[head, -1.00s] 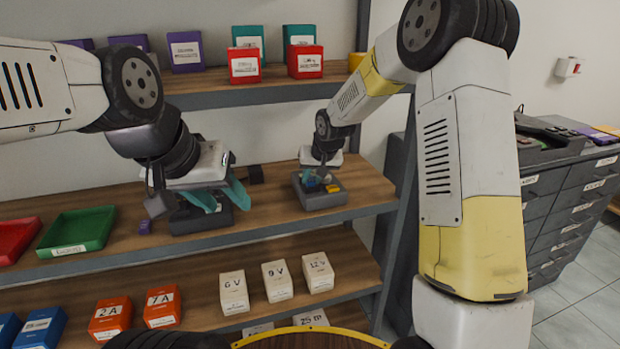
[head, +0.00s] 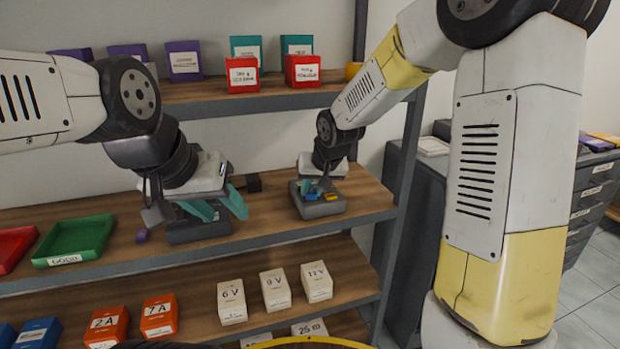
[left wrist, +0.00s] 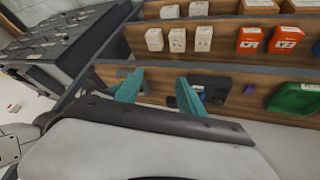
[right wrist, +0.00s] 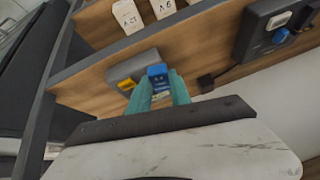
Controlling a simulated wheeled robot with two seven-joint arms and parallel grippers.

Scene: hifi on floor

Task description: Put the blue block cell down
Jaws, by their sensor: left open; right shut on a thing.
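The blue block cell (right wrist: 157,72) shows in the right wrist view between the teal fingers of my right gripper (right wrist: 158,90), which is shut on it. It is over or at a grey device (right wrist: 120,73) that also bears a yellow block (right wrist: 127,85); I cannot tell if the blue cell touches the device. In the head view the device (head: 322,210) stands on the middle shelf, below my right gripper (head: 318,186). My left gripper (head: 222,205) is open and empty in front of a second dark device (head: 198,232) on the same shelf; its fingers show apart in the left wrist view (left wrist: 158,92).
A green tray (head: 100,246) and a red tray (head: 14,250) lie at the shelf's left. A small purple block (head: 142,237) lies near the second device. White boxes (head: 275,290) and orange boxes (head: 159,316) stand below. A grey shelf post (head: 405,170) rises right of the device.

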